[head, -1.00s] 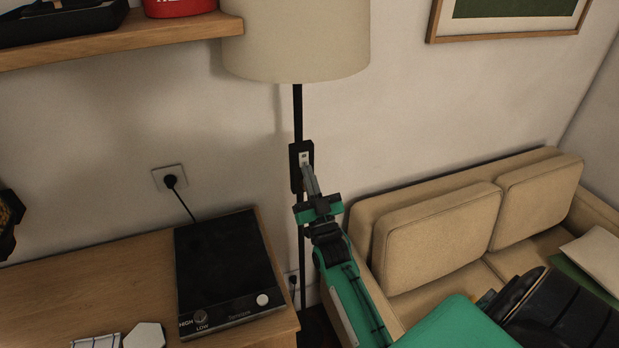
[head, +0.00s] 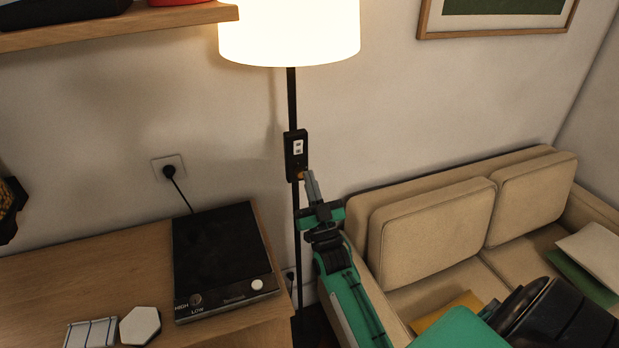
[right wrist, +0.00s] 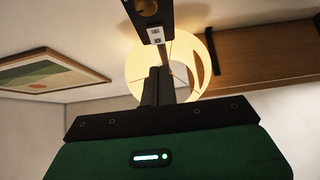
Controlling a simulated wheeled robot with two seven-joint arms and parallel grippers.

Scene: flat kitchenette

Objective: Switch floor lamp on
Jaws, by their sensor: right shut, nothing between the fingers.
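The floor lamp's shade (head: 290,32) glows bright at the top middle of the head view. Its thin black pole (head: 292,98) carries a black switch box (head: 296,158) with a small white rocker switch (head: 298,146). My right gripper (head: 309,176) is shut and empty, its tips just below and right of the switch box; I cannot tell if they touch it. In the right wrist view the lit shade (right wrist: 140,72) shows beyond the closed fingers (right wrist: 158,84), and the white switch (right wrist: 155,36) is above them. My left gripper is not clearly in view.
A wooden counter (head: 110,275) with a black hotplate (head: 222,255) is at lower left. A beige sofa (head: 430,240) stands at right. A wooden shelf (head: 120,28) juts out at upper left, near the shade. A wall socket (head: 168,168) holds a plug.

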